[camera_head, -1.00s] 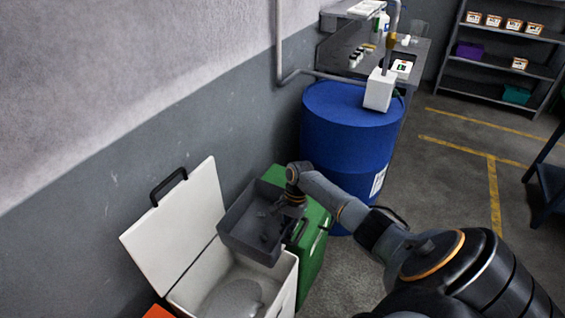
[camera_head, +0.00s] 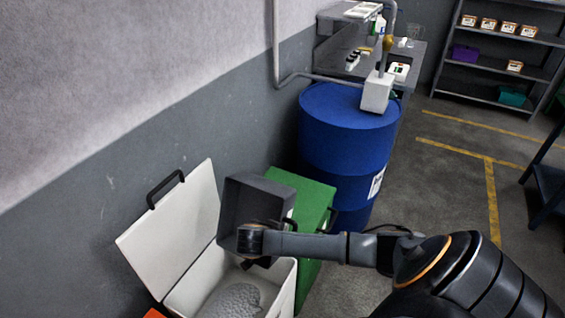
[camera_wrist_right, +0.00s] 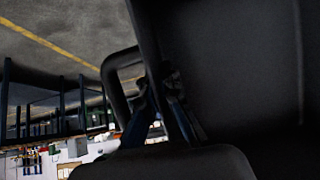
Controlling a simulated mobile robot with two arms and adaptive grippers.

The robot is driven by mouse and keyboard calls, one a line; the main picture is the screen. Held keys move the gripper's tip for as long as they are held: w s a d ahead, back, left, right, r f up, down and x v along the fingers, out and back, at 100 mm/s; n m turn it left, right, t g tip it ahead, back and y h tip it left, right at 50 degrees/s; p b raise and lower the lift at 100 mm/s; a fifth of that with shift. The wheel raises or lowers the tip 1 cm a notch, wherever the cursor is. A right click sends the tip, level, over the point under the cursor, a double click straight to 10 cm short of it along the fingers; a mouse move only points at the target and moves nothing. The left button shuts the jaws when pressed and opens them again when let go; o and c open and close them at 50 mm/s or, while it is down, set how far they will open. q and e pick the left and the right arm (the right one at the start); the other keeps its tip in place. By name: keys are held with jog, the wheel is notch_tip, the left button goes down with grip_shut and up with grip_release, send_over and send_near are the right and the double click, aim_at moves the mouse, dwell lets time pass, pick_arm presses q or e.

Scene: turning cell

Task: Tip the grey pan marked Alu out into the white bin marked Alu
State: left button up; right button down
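The grey pan (camera_head: 248,203) is held by my right gripper (camera_head: 256,243) above the open white bin (camera_head: 284,288). The pan is tipped steeply over the bin. A grey heap (camera_head: 233,298) lies inside the bin. The bin's white lid (camera_head: 172,238) stands open against the wall. In the right wrist view the dark pan (camera_wrist_right: 235,60) fills the right side, and the gripper fingers (camera_wrist_right: 160,105) are closed at it beside a dark loop handle (camera_wrist_right: 115,80). The pan's inside floor is mostly hidden, and no Alu marking is readable. My left gripper is out of view.
A green bin (camera_head: 310,200) stands right behind the white bin, close to the pan. A blue drum (camera_head: 345,140) stands beyond it. An orange edge (camera_head: 155,313) shows at the bottom left. The grey wall (camera_head: 100,190) is close on the left.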

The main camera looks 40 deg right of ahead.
jog(key=a+h+b, duration=0.1)
jog(key=s+a+t+h+b, duration=0.1)
jog(key=a+h, duration=0.1)
jog(key=a+f+h+b, duration=0.1)
jog(key=h+b, duration=0.1)
jog(key=shift+s+a+t, duration=0.25)
jog(key=shift+s+t, duration=0.05)
jog(key=shift+t, duration=0.1)
jog(key=shift+a+h+b, duration=0.3)
jog(key=shift+h+b, duration=0.1)
jog(key=shift+h, duration=0.2)
jog(key=shift+s+a+f+t+h+b, duration=0.2)
jog(key=shift+s+a+t+h+b, duration=0.1)
jog(key=shift+a+h+b, duration=0.45)
jog(key=a+h+b, duration=0.1)
jog(key=h+b, duration=0.1)
jog(key=s+a+f+t+h, duration=0.1)
jog(key=shift+a+b, duration=0.35)
jog(key=shift+b, duration=0.05)
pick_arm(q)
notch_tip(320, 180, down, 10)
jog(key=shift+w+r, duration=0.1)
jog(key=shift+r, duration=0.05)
pick_arm(e)
jog(key=shift+r, duration=0.2)
